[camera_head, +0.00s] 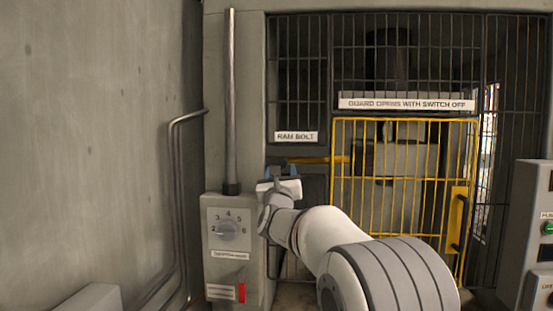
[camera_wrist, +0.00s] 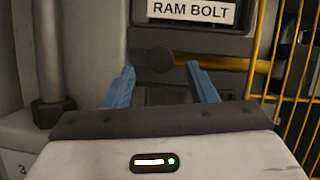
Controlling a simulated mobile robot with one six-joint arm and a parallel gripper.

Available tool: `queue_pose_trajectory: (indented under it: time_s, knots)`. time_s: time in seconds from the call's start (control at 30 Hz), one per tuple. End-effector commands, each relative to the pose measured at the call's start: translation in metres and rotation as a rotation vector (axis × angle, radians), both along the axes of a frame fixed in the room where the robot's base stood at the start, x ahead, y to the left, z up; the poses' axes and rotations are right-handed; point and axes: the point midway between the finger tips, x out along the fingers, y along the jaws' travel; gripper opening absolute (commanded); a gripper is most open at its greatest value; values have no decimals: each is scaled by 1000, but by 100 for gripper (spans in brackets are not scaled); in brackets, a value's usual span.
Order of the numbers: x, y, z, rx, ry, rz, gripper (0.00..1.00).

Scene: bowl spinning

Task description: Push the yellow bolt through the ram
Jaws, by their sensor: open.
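The yellow bolt (camera_head: 318,160) lies level below the RAM BOLT label, its right end reaching behind the yellow guard. In the wrist view the yellow bolt (camera_wrist: 228,63) runs right from a dark round knob (camera_wrist: 160,60). My gripper (camera_head: 282,171) is in front of the bolt's left end and hides part of it. In the wrist view my gripper (camera_wrist: 160,68) is open, its blue fingers either side of the knob in the picture; I cannot tell whether they touch it. A pale block (camera_head: 402,150), perhaps the ram, is behind the guard.
The yellow barred guard (camera_head: 374,196) stands right of my gripper, under a sign (camera_head: 406,104) reading GUARD OPENS WITH SWITCH OFF. A grey box with a numbered dial (camera_head: 227,230) and an upright pole (camera_head: 231,100) stand at left. A control panel (camera_head: 540,235) is at far right.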

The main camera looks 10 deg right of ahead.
Motion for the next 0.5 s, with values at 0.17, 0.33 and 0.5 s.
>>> queue_pose_trajectory:
  time_s: [0.17, 0.33, 0.5]
  knots:
    - [28, -7, 16, -2, 1, -1, 52]
    - [46, -11, 22, -2, 3, -1, 52]
    - [53, -13, 23, -3, 2, 0, 52]
